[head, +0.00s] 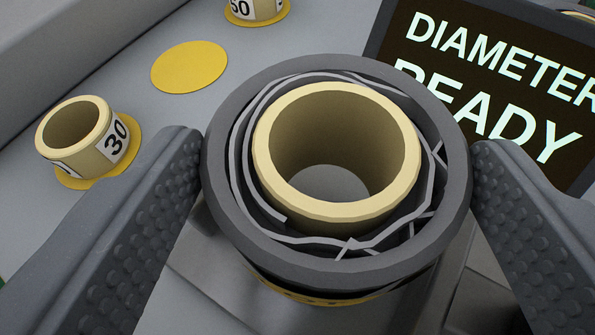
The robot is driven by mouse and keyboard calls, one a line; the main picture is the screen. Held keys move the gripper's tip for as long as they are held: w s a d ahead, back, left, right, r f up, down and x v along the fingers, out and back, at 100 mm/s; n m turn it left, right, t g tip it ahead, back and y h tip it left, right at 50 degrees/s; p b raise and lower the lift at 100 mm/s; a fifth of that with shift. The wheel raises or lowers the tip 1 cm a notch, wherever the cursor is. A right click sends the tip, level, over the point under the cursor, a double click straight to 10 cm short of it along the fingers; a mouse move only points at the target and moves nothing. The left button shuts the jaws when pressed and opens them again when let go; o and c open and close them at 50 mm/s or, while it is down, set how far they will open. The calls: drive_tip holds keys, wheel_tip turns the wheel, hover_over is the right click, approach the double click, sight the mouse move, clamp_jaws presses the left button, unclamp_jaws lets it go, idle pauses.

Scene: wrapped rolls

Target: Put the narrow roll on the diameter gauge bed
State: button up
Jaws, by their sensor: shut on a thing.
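My gripper (338,165) is shut on a dark grey wrapped roll (225,205), one ridged finger on its left side and one on its right. The roll stands upright with its open top facing the camera. It has a cream core tube (265,165) and loose grey wrap layers inside the dark outer ring. A yellow band shows low on its front side. A grey block-like surface lies below the roll; I cannot tell whether the roll touches it. The gauge bed cannot be clearly made out, as the roll hides much of what is beneath.
A dark display (500,75) at the upper right reads "DIAMETER" and "READY". A cream core labelled 30 (115,140) stands on a yellow disc at the left. Another cream core (255,10) stands on a disc at the top. An empty yellow disc (190,67) lies between them.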

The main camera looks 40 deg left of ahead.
sight(329, 297)
drive_tip(key=shift+f+b, duration=0.45)
drive_tip(key=shift+f, duration=1.25)
drive_tip(key=shift+f, duration=0.1)
drive_tip(key=o, duration=1.2)
drive_tip(key=shift+c, duration=0.2)
drive_tip(key=p+v, duration=0.2)
drive_tip(key=v, duration=1)
